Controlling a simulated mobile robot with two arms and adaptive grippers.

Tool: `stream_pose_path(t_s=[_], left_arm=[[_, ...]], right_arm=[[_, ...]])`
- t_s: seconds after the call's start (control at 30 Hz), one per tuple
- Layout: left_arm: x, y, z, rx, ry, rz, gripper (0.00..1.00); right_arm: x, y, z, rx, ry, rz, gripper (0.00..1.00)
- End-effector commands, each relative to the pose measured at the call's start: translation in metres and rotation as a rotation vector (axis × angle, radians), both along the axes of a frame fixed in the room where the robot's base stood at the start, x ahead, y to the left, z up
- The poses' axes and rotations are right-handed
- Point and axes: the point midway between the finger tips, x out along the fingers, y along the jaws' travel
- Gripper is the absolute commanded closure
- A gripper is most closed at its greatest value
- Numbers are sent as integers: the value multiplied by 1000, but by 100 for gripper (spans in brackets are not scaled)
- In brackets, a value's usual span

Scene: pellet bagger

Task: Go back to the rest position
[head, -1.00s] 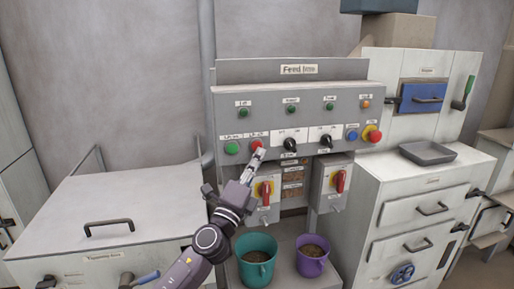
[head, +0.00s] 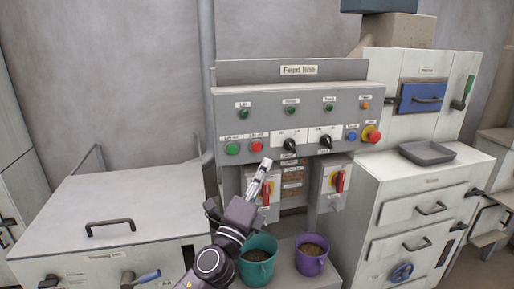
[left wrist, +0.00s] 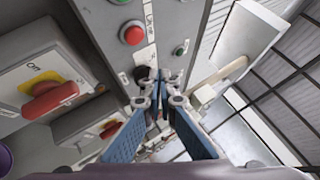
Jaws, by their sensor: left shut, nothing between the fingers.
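My left gripper (head: 266,164) is shut and empty in the head view. It is below the red push button (head: 256,146) on the Feed line panel (head: 225,120), apart from it, and in front of the left red-handled switch. The left wrist view shows the gripper's closed fingers (left wrist: 160,82), with the red button (left wrist: 132,33) beyond them at the upper left. My right gripper is in neither view.
Two red-handled switches (head: 340,181) hang under the panel. A teal bucket (head: 257,272) and a purple bucket (head: 311,266) stand below, close to my left arm. A white cabinet with a grey tray (head: 427,153) is at the right. A lidded box (head: 60,215) is at the left.

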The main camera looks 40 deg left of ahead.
Motion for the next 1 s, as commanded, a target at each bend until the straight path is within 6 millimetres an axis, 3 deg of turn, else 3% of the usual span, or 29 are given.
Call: stream_pose_path(t_s=[0.5, 0.63, 0.77, 1.0], left_arm=[[-1, -1, 0, -1, 0, 0, 100], [5, 1, -17, -28, 30, -6, 100], [20, 8, -76, -129, 131, -21, 100], [28, 16, -244, -418, 392, -30, 100]], right_arm=[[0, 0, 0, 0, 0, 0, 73], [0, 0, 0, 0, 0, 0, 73], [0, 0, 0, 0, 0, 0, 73], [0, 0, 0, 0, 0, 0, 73]])
